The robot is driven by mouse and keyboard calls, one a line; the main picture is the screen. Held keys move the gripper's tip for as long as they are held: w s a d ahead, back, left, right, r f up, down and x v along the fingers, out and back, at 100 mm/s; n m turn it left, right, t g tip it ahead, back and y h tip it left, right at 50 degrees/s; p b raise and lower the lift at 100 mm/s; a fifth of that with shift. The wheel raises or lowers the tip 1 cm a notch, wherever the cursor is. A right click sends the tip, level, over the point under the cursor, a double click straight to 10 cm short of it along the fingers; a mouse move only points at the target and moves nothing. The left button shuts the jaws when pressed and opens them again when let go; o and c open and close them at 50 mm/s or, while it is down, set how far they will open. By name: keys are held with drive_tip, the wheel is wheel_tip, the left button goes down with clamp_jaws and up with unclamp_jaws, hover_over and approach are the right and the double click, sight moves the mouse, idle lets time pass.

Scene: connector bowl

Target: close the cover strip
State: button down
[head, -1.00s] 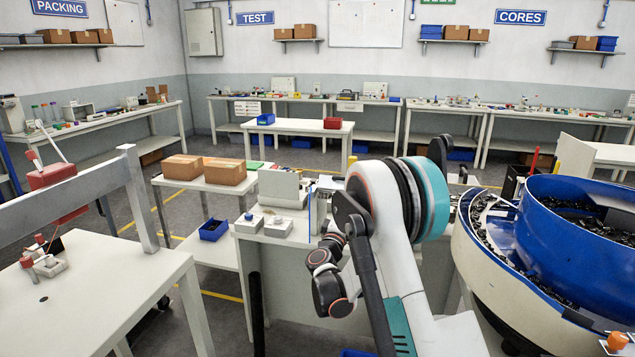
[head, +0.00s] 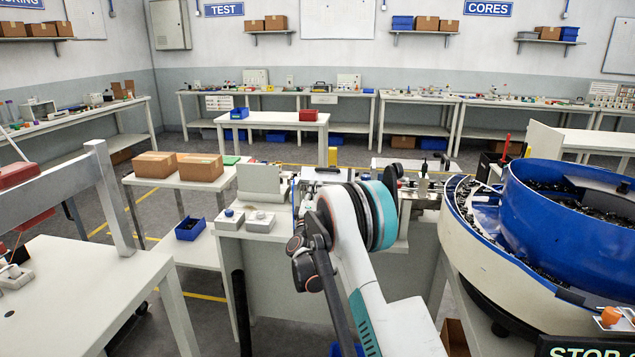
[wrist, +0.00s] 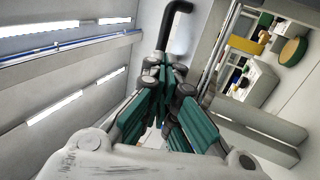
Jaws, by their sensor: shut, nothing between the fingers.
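I cannot make out the cover strip for certain in any view. The feed track (head: 424,188) runs left from the blue bowl (head: 560,225) in the head view, partly hidden by my arm. My gripper (wrist: 168,85) shows in the wrist view with its teal-padded fingers shut and nothing between them. It cannot be made out in the head view. In the wrist view, a dark bent rod (wrist: 176,22) shows beyond the fingers; whether they touch it is unclear.
The machine's bench holds two small button boxes (head: 245,219) and a grey panel (head: 259,184). A white table (head: 85,290) with a grey frame stands at the left. Cartons (head: 200,166) stand on another table.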

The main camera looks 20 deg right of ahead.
sight(319, 170)
drive_tip(key=shift+b+x, duration=0.8)
drive_tip(key=shift+x, duration=1.85)
drive_tip(key=shift+w+r+p, duration=0.1)
drive_tip(key=shift+r+p, duration=0.1)
drive_tip(key=shift+p, duration=0.1)
drive_tip(key=shift+g, duration=0.4)
drive_tip(key=shift+y, duration=0.3)
drive_tip(key=shift+w+d+p, duration=0.1)
drive_tip(key=shift+p, duration=0.2)
